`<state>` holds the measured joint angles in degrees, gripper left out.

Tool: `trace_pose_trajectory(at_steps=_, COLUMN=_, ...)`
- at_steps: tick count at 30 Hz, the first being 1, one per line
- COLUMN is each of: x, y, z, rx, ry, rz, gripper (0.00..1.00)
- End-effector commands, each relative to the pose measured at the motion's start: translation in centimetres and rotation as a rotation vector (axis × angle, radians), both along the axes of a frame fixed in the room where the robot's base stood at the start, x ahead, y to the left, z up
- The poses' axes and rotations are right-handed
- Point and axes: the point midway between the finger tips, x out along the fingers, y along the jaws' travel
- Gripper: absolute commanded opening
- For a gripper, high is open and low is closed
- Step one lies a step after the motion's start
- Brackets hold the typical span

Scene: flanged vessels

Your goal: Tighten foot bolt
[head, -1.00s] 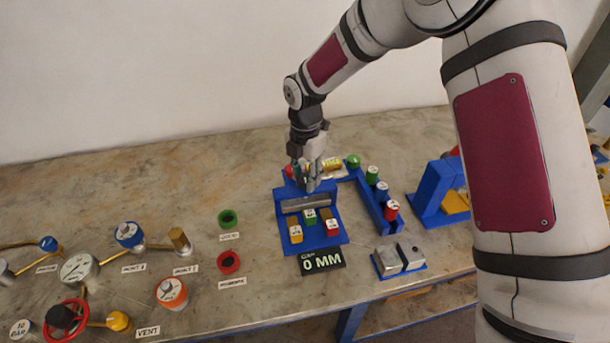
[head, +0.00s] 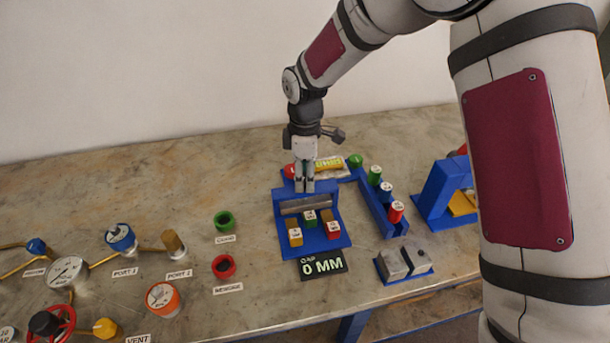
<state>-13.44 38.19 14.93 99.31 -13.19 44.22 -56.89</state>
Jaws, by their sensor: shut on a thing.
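My gripper (head: 305,186) points straight down at the back of a blue fixture (head: 340,240), behind its grey bar (head: 308,205). Its fingers are close together on a small part that they mostly hide. I cannot tell whether that part is the foot bolt. In front of the bar stand three blocks with marked tops: orange (head: 295,238), green (head: 310,220) and red (head: 333,231). A sign (head: 322,264) in front of the fixture reads 0 MM. A red round piece (head: 289,171) shows left of the gripper, and a green one (head: 355,160) to its right.
A blue rack (head: 372,205) with green, white-topped blue and red pieces stands at right. Grey blocks (head: 403,261) sit on a blue base near the front edge. A blue stand (head: 440,190) is farther right. Gauges, valves and pipes (head: 68,270) fill the left.

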Motion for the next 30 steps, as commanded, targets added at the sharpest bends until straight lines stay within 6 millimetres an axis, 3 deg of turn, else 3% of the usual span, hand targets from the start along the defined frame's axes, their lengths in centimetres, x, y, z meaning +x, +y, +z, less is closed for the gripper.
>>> trace_pose_trajectory(at_steps=30, x=-0.05, y=0.02, z=0.01, rx=-0.001, ry=0.0, rz=-0.963, gripper=0.07)
